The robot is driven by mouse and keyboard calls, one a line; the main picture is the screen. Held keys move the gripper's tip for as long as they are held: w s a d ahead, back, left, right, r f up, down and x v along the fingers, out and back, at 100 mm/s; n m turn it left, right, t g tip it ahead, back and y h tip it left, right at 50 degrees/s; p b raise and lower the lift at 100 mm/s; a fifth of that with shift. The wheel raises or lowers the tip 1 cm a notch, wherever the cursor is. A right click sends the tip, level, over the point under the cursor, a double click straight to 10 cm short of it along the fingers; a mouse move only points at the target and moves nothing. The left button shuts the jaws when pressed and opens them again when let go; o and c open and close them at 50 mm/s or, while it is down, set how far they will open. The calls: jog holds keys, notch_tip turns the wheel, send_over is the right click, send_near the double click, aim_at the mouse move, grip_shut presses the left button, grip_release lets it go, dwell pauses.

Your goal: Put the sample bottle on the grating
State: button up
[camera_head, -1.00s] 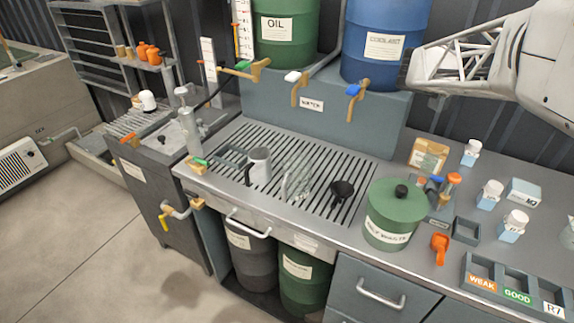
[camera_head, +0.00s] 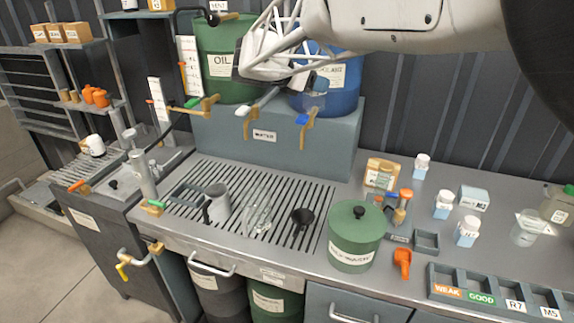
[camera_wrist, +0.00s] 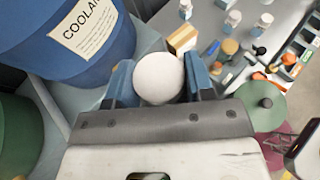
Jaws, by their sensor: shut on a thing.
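My gripper (camera_wrist: 158,82) is shut on a bottle with a round white cap (camera_wrist: 158,77), seen from above between the blue fingers. The cap hides the bottle's body in the wrist view. In the head view my gripper is up in front of the blue coolant drum (camera_head: 338,100), high above the bench, and the bottle is hard to make out there. The slatted metal grating (camera_head: 255,180) is set in the bench, below and left of my gripper. A grey jug (camera_head: 217,203), a clear glass vessel (camera_head: 257,214) and a black funnel (camera_head: 302,217) stand on it.
Brass taps (camera_head: 308,120) jut out over the grating's back edge from the raised block (camera_head: 260,150). A green lidded container (camera_head: 355,240) stands right of the grating. White-capped bottles (camera_head: 467,232) stand farther right. Bare slats show between the items on the grating.

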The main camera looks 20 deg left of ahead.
jog(key=s+a+r, duration=0.1)
jog(key=s+a, duration=0.5)
jog(key=a, duration=0.8)
jog(key=s+a+m+g, duration=0.1)
jog(key=s+a, duration=0.4)
jog(key=a, duration=0.9)
jog(key=s+a+r, duration=0.1)
jog(key=s+a, duration=0.5)
jog(key=a, duration=0.7)
jog(key=w+d+f+n+t+y, duration=0.1)
jog(key=w+d+f, duration=0.3)
jog(key=w+f, duration=0.4)
jog(key=w+d+f+n+t+y, duration=0.2)
jog(key=w+f, duration=0.6)
jog(key=f, duration=0.9)
jog(key=shift+w+d+n+y, duration=0.25)
jog(key=shift+d+n+y, duration=0.35)
jog(key=shift+d+n, duration=0.7)
jog(key=shift+d+f+m, duration=0.15)
jog(key=shift+d+m, duration=0.1)
jog(key=shift+m, duration=0.05)
notch_tip(320, 180, down, 6)
jog(key=shift+f, duration=1.9)
